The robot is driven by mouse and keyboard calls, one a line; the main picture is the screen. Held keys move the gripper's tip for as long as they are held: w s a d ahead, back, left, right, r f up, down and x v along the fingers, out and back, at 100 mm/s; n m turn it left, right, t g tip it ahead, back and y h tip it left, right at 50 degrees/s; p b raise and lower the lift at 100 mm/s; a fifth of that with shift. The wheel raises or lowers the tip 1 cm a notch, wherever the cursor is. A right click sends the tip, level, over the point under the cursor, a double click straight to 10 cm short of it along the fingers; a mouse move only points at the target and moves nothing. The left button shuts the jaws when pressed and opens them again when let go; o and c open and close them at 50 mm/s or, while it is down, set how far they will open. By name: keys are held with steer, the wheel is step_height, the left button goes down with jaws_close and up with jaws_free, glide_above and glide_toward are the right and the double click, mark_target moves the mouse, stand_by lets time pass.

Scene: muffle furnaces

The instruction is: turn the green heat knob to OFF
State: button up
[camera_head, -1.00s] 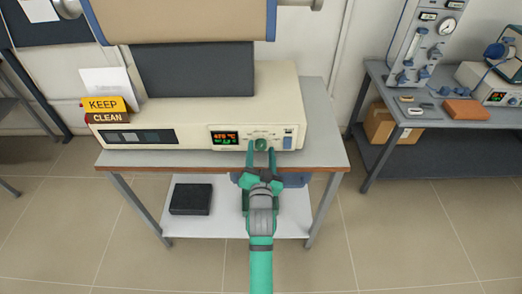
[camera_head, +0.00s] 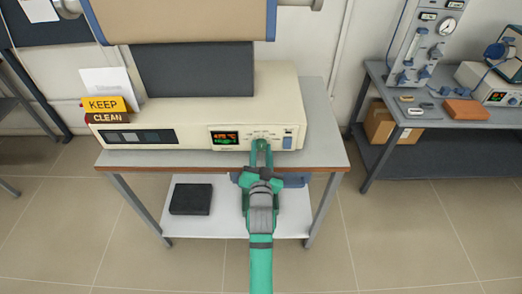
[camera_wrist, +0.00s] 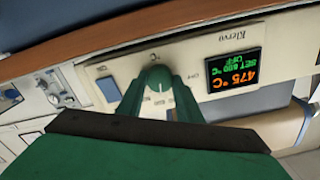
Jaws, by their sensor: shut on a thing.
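The green heat knob (camera_head: 261,145) is on the right part of the cream furnace's (camera_head: 200,113) front panel. It also shows in the wrist view (camera_wrist: 157,78), with a pale pointer line on its face. My gripper (camera_head: 262,151) has one green finger on each side of the knob, shut on it. The fingers partly cover the knob and the scale around it. A lit display (camera_wrist: 236,66) beside the knob shows 475 °C in orange over smaller green text. The wrist picture is turned, so the panel lettering reads upside down.
A blue switch (camera_head: 288,142) sits right of the knob. The grey bench (camera_head: 322,140) has a narrow front edge below the panel. KEEP and CLEAN blocks (camera_head: 106,104) stand at the furnace's left. A second bench (camera_head: 370,95) stands right; the floor between is clear.

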steer(key=n, duration=0.3)
steer(key=shift+a+n, duration=0.1)
steer(key=shift+n, duration=0.3)
steer(key=n, duration=0.4)
steer(key=shift+n, duration=0.3)
steer(key=n, duration=0.4)
steer(key=shift+a, duration=0.1)
steer(key=shift+n, duration=2.4)
steer(key=o, duration=1)
steer(key=shift+o, duration=0.2)
